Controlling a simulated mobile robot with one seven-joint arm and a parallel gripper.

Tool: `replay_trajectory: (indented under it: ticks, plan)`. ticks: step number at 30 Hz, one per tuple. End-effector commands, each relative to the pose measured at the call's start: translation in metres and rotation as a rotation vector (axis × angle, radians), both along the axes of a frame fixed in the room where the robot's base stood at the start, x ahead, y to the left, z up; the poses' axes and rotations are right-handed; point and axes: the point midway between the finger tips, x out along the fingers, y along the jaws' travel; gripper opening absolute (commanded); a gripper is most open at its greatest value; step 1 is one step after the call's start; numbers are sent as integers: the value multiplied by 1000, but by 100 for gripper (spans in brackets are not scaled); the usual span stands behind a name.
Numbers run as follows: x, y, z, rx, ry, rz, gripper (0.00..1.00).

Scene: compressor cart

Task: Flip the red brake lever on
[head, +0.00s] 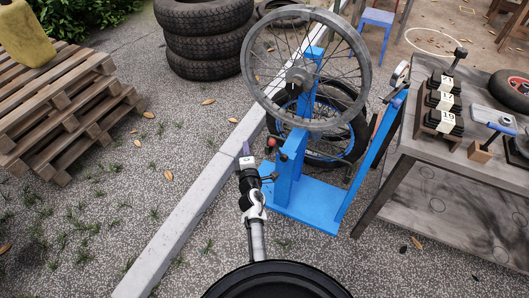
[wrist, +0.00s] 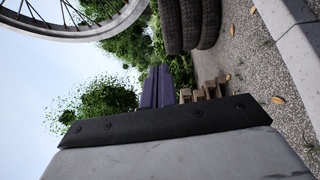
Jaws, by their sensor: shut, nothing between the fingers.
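A small red part (head: 271,143), which looks like the brake lever, sits on the left side of the blue stand (head: 292,160), below the spoked wheel. It is too small to tell its exact position. My gripper (head: 246,148) is just left of the red part, with a gap between them in the head view. The purple fingers (wrist: 156,88) are pressed together in the wrist view, with nothing between them. The spoked wheel's rim also shows at the top left of the wrist view (wrist: 85,33); the red part does not show there.
Stacked tires (head: 205,40) are at the back, and wooden pallets (head: 70,110) at left. A concrete curb (head: 185,215) runs beside the stand. The paving at left is mostly clear.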

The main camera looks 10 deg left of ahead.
Motion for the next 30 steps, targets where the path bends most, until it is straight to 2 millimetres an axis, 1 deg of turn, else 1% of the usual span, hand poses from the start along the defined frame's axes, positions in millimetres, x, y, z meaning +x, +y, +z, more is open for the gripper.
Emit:
replay_trajectory:
  ticks: [1, 3, 6, 7, 10, 30]
  plan:
    - [-3, -13, -22, -42, 26, -19, 0]
    - [-7, -25, -42, -86, 50, -35, 0]
    - [-10, -35, -57, -121, 69, -49, 0]
    - [-11, -36, -59, -126, 72, -51, 0]
    - [-11, -38, -62, -134, 76, -54, 0]
    - [-12, -39, -63, -131, 74, -52, 0]
